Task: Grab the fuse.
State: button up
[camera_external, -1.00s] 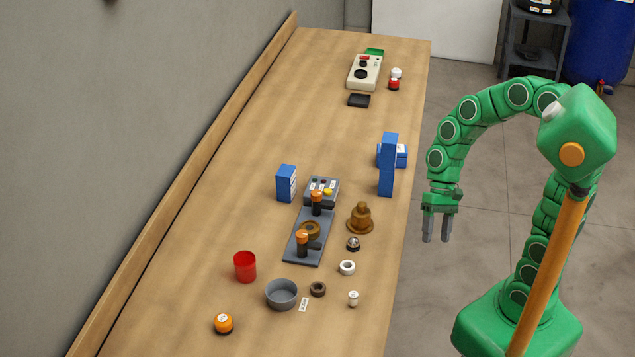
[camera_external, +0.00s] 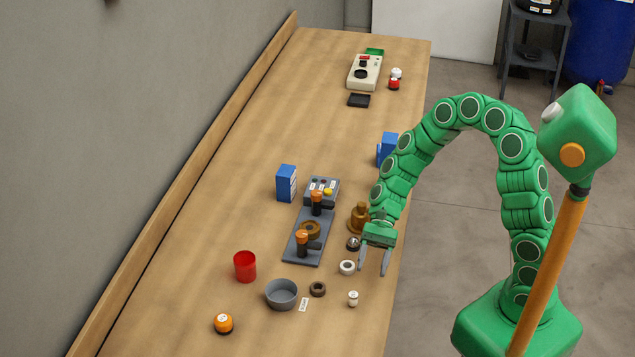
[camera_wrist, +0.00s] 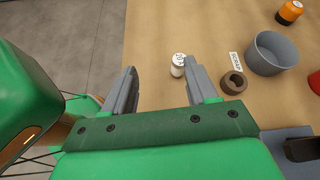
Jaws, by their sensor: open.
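A small white cylinder with a printed mark (camera_external: 353,298), which looks like the fuse, stands upright near the table's right edge. It also shows in the wrist view (camera_wrist: 178,66), between the finger tips and nearer the right finger. My gripper (camera_external: 372,268) is open and empty, its fingers pointing down above the right edge of the table.
A white ring (camera_external: 347,267), a dark ring (camera_external: 318,289) and a grey bowl (camera_external: 281,294) sit to the left. A paper label (camera_external: 304,305) lies by the bowl. A red cup (camera_external: 245,266) and an orange jar (camera_external: 223,323) stand farther left. A grey fixture (camera_external: 301,258) lies behind.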

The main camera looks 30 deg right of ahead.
aim_at(352, 303)
jog(key=a+f+m, duration=0.1)
jog(key=w+a+f+m, duration=0.1)
jog(key=f, duration=0.1)
jog(key=a+f+m+y, duration=0.1)
jog(key=a+f, duration=0.1)
jog(key=shift+w, duration=0.35)
jog(key=shift+x, duration=1.2)
jog(key=shift+s+d+x, duration=0.15)
jog(key=shift+x, duration=1.15)
jog(key=shift+s+d+x, duration=0.15)
jog(key=shift+x, duration=1.2)
jog(key=shift+f, duration=0.15)
jog(key=c, duration=1)
jog(key=shift+r, duration=5.05)
